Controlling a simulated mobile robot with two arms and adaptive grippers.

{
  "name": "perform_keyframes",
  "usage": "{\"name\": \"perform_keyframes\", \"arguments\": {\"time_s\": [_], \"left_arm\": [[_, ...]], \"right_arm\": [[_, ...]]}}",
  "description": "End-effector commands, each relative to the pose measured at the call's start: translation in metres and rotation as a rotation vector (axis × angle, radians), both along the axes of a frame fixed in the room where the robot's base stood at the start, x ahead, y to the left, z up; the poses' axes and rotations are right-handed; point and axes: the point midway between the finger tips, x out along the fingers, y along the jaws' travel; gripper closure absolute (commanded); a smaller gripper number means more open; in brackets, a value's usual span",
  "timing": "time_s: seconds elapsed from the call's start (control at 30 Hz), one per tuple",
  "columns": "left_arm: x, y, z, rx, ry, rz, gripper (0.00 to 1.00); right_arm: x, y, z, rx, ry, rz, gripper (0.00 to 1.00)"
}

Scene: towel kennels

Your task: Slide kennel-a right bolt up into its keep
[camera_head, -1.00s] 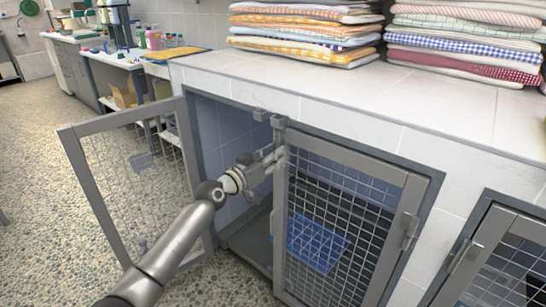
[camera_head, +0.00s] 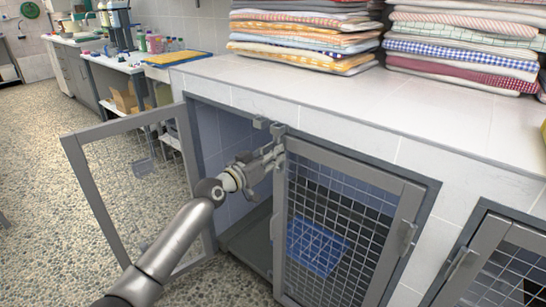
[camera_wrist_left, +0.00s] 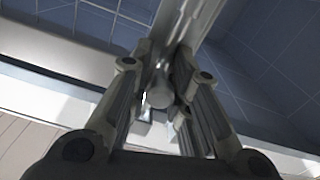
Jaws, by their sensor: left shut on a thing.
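Kennel-a has its left door (camera_head: 95,196) swung open and its right door (camera_head: 394,245) shut or nearly shut. The right bolt (camera_wrist_left: 160,97) is on the free, left edge of the right door, near its top. My left gripper (camera_head: 274,156) is shut on this bolt, with its fingers on either side in the left wrist view. A small grey keep (camera_head: 278,129) sits on the frame just above the door corner. The fingers hide much of the bolt, so I cannot tell if its tip is inside the keep. My right gripper is not in view.
A second grey keep (camera_head: 260,123) is beside the first. Folded towels (camera_head: 302,38) are stacked on the tiled counter (camera_head: 255,88) above. Another kennel door (camera_head: 463,268) stands at the lower right. Blue bedding (camera_head: 316,246) shows behind the mesh.

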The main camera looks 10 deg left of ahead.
Motion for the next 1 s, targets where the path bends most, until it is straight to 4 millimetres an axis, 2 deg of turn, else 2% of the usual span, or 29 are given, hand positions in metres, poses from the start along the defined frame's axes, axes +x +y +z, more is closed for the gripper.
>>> {"name": "perform_keyframes", "arguments": {"time_s": [0.03,0.47,0.5,0.6,1.0], "left_arm": [[0.0002,-0.0001,0.006,-0.014,-0.001,0.0,1.0],[0.0004,0.0001,0.0094,-0.018,-0.004,0.001,1.0],[0.0005,0.0002,0.0096,-0.018,-0.004,0.001,0.77],[0.0004,0.0002,0.009,-0.015,-0.005,0.001,0.66],[-0.0041,0.0026,0.0052,-0.007,-0.002,0.001,0.66]], "right_arm": [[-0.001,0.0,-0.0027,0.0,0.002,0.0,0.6],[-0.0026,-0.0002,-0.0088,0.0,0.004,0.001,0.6],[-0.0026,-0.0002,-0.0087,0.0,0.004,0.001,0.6],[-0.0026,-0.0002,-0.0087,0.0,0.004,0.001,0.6],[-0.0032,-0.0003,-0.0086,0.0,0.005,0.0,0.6]]}}
